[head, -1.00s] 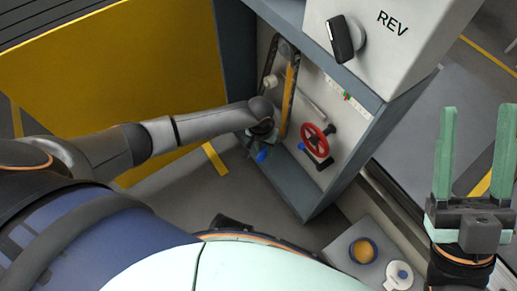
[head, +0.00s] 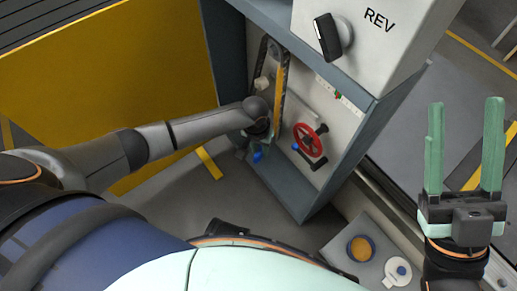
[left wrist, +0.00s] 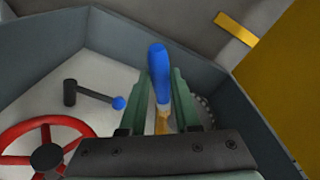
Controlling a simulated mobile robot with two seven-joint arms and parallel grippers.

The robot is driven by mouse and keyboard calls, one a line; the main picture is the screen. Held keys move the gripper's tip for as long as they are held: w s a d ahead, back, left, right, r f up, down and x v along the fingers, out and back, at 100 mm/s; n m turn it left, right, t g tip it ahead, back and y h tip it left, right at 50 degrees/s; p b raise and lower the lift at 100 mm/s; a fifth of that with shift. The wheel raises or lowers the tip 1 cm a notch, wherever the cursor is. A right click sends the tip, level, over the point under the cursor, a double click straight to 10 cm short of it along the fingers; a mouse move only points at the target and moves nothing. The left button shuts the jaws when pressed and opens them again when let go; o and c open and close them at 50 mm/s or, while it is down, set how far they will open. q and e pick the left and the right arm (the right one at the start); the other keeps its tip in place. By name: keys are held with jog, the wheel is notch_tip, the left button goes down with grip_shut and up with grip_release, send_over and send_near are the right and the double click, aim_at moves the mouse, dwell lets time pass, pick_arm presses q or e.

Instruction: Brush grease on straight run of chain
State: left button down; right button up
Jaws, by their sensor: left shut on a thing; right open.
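A brush with a blue handle (left wrist: 159,68) and a tan ferrule (left wrist: 162,120) is between the green fingers of my left gripper (left wrist: 168,95), which is shut on it. In the head view my left gripper (head: 255,146) is inside the open cabinet, at the lower end of a dark chain (head: 286,78). The blue handle (head: 257,156) sticks out below it. The bristles are hidden, so I cannot tell whether they touch the chain. Toothed sprocket edge (left wrist: 206,108) shows beside the fingers. My right gripper (head: 464,160) is open and empty at the right.
The cabinet (head: 303,190) holds a red handwheel (head: 310,140), a blue-knobbed lever (left wrist: 92,95) and a yellow strip (head: 278,90) along the chain. A control box (head: 365,50) overhangs it. A yellow door (head: 120,70) stands left. A tub of yellow-brown grease (head: 361,249) sits lower right.

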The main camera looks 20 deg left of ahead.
pick_arm(q)
jog(key=shift+w+d, duration=0.15)
jog(key=shift+w, duration=0.15)
notch_tip(320, 180, up, 4)
jog(key=p, duration=0.5)
jog(key=shift+r, duration=0.1)
jog(key=shift+p, duration=0.45)
jog(key=shift+w+d+f+b, duration=0.1)
jog(key=shift+f+b, duration=1.15)
jog(key=shift+f, duration=0.85)
